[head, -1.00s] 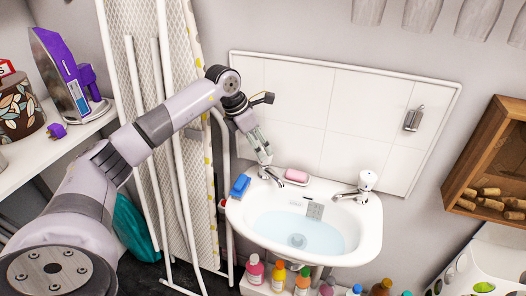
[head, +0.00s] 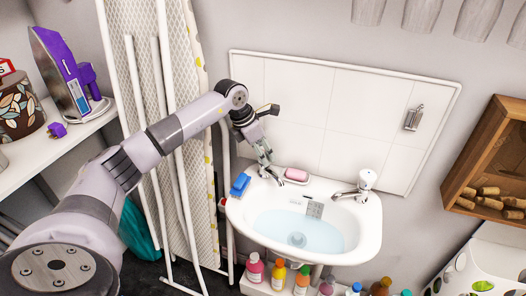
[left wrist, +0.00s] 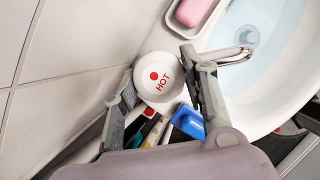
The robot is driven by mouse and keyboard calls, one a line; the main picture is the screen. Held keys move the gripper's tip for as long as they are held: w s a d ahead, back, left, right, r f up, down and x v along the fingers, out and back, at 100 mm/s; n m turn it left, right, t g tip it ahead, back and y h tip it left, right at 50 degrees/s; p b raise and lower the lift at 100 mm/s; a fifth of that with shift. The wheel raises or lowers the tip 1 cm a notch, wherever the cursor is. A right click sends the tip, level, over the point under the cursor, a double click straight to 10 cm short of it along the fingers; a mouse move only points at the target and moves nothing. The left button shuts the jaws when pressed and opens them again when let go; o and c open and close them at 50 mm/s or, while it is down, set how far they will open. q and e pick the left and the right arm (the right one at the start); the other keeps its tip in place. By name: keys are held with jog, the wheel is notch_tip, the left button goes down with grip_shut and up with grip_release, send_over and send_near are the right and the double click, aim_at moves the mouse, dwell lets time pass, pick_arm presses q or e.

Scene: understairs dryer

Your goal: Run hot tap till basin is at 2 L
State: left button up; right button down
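The white basin (head: 368,238) holds clear bluish water (head: 275,228). A small grey marked plate (head: 314,209) stands on its inner back wall; its marks are too small to read. The hot tap's spout (head: 277,178) is at the basin's back left; I see no stream from it. Its white knob, with a red dot and "HOT" (left wrist: 160,80), lies between the fingers of my left gripper (head: 265,166) in the left wrist view. The fingers are spread, one on each side of the knob; I cannot tell whether they touch it. My right gripper is not in view.
The other tap (head: 366,182) is at the back right. A tiled panel (head: 345,110) is behind. Several bottles (head: 279,275) stand below.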

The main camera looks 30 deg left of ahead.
pick_arm(q)
jog(key=c, duration=0.6)
jog(key=n, duration=0.2)
jog(key=n+y, duration=0.1)
jog(key=n, duration=0.1)
jog(key=shift+d+n+t+y, duration=0.15)
jog(key=shift+n+t+y, duration=0.15)
jog(key=shift+t, duration=0.1)
jog(key=n+y, duration=0.2)
jog(key=n, duration=0.3)
jog(key=shift+d+b, duration=0.1)
jog(key=shift+b, duration=0.3)
jog(key=o, duration=1.2)
